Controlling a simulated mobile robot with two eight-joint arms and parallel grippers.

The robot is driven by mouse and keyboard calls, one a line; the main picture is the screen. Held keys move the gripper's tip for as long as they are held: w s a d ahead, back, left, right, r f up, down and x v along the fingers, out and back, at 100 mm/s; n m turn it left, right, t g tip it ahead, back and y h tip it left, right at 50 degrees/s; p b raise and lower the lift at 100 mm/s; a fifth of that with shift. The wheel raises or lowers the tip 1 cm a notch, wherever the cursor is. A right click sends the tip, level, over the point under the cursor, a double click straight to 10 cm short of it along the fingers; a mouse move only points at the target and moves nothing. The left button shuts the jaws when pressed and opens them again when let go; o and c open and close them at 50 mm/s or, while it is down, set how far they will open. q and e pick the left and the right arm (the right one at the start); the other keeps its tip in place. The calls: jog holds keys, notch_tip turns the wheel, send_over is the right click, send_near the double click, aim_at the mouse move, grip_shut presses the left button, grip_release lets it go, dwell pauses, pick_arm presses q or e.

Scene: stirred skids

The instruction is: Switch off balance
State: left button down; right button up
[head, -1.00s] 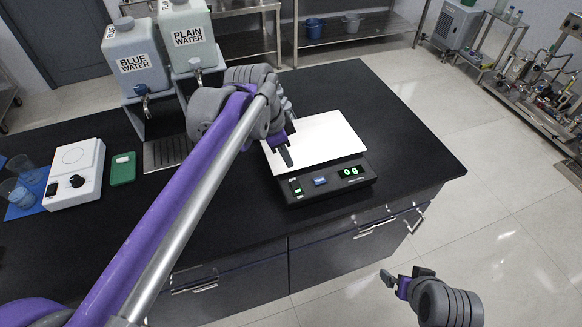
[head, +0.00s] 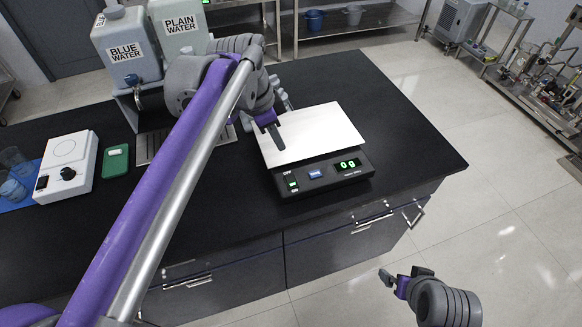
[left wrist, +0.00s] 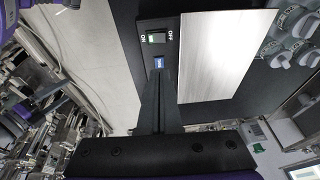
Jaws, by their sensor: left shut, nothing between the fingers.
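The balance (head: 330,184) stands on the black counter, with a white pan (head: 318,131) on top and a lit green "0 g" display (head: 348,164). Its power switch (head: 292,182), marked OFF and ON, glows green at the front left corner. A blue button (head: 315,174) sits to its right. My left gripper (head: 277,138) is shut and empty, over the pan's left part in the head view. In the left wrist view the shut fingertips (left wrist: 158,76) line up just below the blue button, and the lit switch (left wrist: 156,38) lies beyond. My right gripper (head: 393,281) hangs beside the counter.
The counter (head: 405,150) right of the balance is clear.

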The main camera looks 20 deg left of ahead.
pick_arm(q)
send_near(290, 178)
jog(key=x, duration=0.5)
jog(key=shift+w+d+b, duration=0.25)
jog(key=shift+w+b, duration=0.05)
jog(key=shift+f, duration=0.7)
pick_arm(e)
jog(key=shift+s+a+f, duration=0.25)
jog(key=shift+f, duration=0.05)
pick_arm(q)
jog(key=shift+w+a+f, duration=0.15)
jog(key=shift+w+f, duration=0.05)
jog(key=shift+f, duration=0.25)
jog(key=shift+s+r, duration=0.15)
pick_arm(e)
jog(key=shift+s+f, duration=0.1)
jog(key=shift+f, duration=0.15)
